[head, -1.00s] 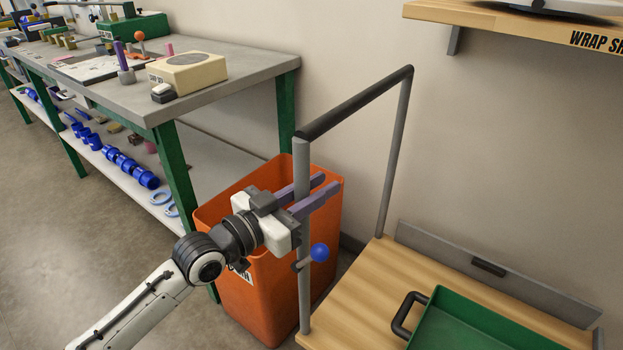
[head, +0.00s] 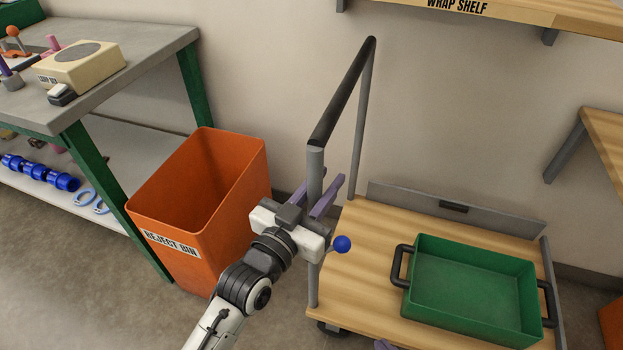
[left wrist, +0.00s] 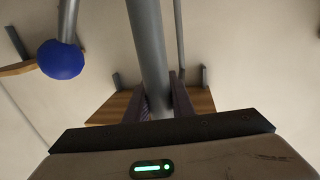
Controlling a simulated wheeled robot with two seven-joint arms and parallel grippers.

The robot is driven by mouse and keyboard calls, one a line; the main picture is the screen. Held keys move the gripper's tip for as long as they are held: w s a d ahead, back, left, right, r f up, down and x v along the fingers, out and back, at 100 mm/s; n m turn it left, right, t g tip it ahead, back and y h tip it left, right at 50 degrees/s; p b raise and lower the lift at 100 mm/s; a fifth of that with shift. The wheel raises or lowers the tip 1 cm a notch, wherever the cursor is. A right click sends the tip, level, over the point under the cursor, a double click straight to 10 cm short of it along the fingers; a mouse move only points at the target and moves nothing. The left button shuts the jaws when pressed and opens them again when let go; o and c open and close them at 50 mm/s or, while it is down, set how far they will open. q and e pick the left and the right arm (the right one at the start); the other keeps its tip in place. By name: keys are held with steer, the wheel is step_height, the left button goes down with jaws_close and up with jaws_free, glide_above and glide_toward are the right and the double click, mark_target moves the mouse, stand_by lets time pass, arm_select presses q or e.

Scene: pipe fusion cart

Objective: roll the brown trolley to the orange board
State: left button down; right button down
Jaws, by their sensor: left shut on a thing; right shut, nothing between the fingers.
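The brown trolley (head: 385,236) has a wood-coloured deck, a low grey back lip, and a grey post frame with a black push bar (head: 343,90). My left gripper (head: 328,196) is shut on the near upright post of that frame, below the bar. The left wrist view shows the grey post (left wrist: 148,50) between the fingers. My right gripper (head: 383,345) barely shows at the bottom edge, its purple fingertips beside the trolley's near side; it is shut and empty. No orange board is clearly visible; an orange thing (head: 612,325) is cut off at the right edge.
A green tray (head: 470,290) with black handles sits on the deck. A blue knob (head: 342,244) sticks out by the post. The orange reject bin (head: 200,245) stands left of the trolley, beside the workbench (head: 130,75). The wall and wrap shelf (head: 500,15) are behind.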

mark_target(311, 203)
arm_select(q)
steer(key=shift+d+r, duration=0.1)
steer(key=c, duration=1.5)
jaws_free()
steer(key=shift+c, duration=0.2)
steer(key=v, duration=1)
steer(key=shift+s+p, duration=0.15)
steer(key=shift+p, duration=0.15)
